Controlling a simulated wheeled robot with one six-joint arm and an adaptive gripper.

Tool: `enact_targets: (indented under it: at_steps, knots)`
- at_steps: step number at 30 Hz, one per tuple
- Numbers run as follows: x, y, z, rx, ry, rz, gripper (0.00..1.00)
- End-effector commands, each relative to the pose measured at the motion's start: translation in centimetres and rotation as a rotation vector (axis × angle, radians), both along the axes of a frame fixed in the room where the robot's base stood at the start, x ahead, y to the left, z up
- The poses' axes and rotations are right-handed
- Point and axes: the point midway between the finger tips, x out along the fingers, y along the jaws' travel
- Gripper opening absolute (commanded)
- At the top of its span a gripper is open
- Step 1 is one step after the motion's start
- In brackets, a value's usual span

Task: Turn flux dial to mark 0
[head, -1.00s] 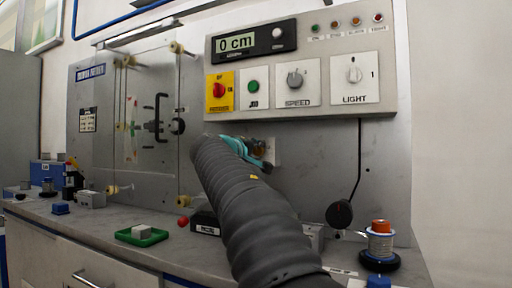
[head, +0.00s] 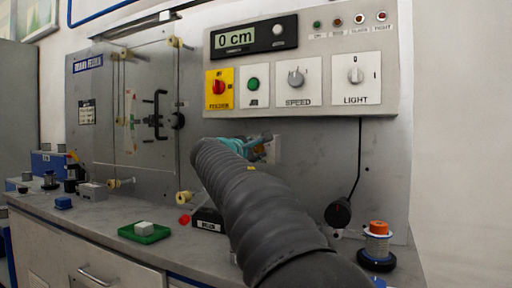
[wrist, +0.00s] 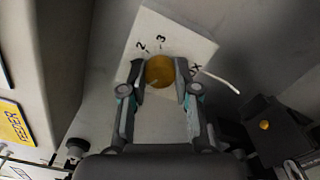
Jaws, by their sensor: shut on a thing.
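The flux dial is a round brass-coloured knob (wrist: 160,71) on a pale plate (wrist: 190,35), with the marks 2 and 3 readable above it and another mark to its right. Mark 0 is not readable, and I cannot tell where the knob points. My gripper (wrist: 161,80) has one finger on each side of the knob and is shut on it. In the head view my gripper (head: 262,139) is at the panel, below the display box, in front of the plate's edge (head: 277,150). My arm and gripper hide most of the dial there.
The control box (head: 310,108) with its switches is just above my gripper. A black cable with a round end (head: 338,212) hangs to the right.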

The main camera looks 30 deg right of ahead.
Motion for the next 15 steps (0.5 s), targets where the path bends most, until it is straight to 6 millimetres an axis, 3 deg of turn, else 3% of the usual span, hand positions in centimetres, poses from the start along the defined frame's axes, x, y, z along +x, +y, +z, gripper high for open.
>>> enact_targets:
  at_steps: [15]
  knots:
    - [-0.01,-0.02,0.03,-0.076,0.096,0.0,0.0]
